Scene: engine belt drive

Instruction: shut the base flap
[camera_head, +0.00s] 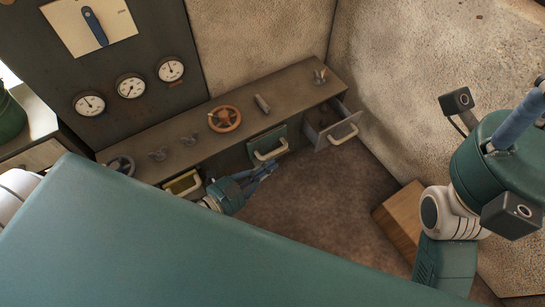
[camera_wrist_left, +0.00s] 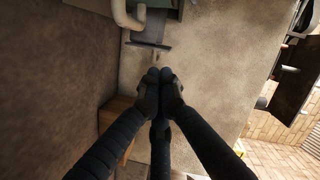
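A bench (camera_head: 195,150) along the wall has several fronts with cream handles. A green front (camera_head: 266,140) in its middle carries one handle and seems to stand slightly out at its lower edge; I cannot tell for sure that it is the base flap. My left gripper (camera_head: 269,166) is just in front of and below it, apart from its handle as far as I see. In the left wrist view, my left gripper (camera_wrist_left: 160,75) has its fingertips together with nothing between them. A cream handle (camera_wrist_left: 124,16) shows beyond it. My right gripper is out of view.
A grey drawer (camera_head: 318,136) stands pulled out at the bench's right end. A yellow front (camera_head: 181,186) is at the left. An orange handwheel (camera_head: 224,118) sits on top. A wooden box (camera_head: 400,220) stands on the right; the brown floor between is clear.

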